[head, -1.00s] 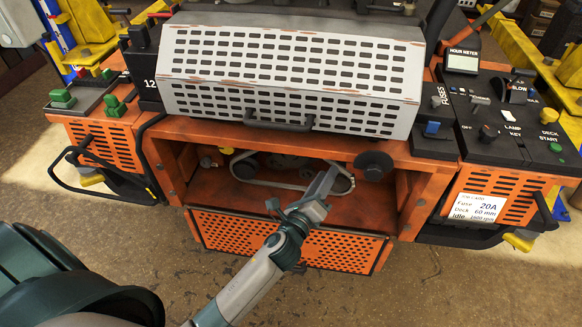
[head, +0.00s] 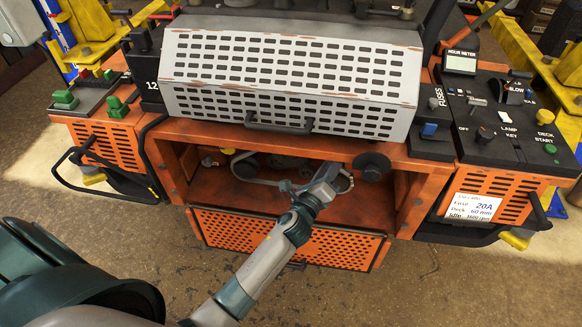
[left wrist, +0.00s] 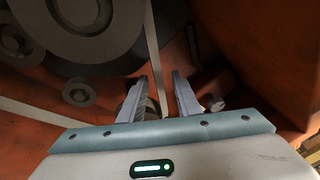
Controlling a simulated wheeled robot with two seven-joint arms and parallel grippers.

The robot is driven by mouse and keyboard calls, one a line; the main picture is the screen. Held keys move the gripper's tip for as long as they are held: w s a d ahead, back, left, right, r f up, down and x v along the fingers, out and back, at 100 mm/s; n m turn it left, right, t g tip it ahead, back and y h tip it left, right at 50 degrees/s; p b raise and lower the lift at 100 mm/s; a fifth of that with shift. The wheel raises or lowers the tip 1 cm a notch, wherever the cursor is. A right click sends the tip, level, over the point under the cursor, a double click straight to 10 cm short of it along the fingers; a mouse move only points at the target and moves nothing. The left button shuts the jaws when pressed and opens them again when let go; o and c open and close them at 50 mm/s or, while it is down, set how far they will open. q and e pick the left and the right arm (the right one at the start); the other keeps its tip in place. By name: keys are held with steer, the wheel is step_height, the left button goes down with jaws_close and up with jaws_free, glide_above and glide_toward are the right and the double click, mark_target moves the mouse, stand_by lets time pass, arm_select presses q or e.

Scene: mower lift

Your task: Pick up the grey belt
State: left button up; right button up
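The grey belt (head: 258,181) runs in a loop around pulleys inside the orange open bay below the perforated cover. My left gripper (head: 328,172) reaches into the bay at the belt's right part and hides some of it. In the left wrist view, the fingers of my left gripper (left wrist: 162,92) are apart. Whether a finger touches the belt cannot be told. My right gripper is not in view.
In the left wrist view, a large grey pulley (left wrist: 95,25) and small roller (left wrist: 78,92) are close by.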

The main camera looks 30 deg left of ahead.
arm_select(q)
steer(key=shift+w, duration=0.15)
stand_by(0.3)
jaws_close()
steer(key=shift+r, duration=0.15)
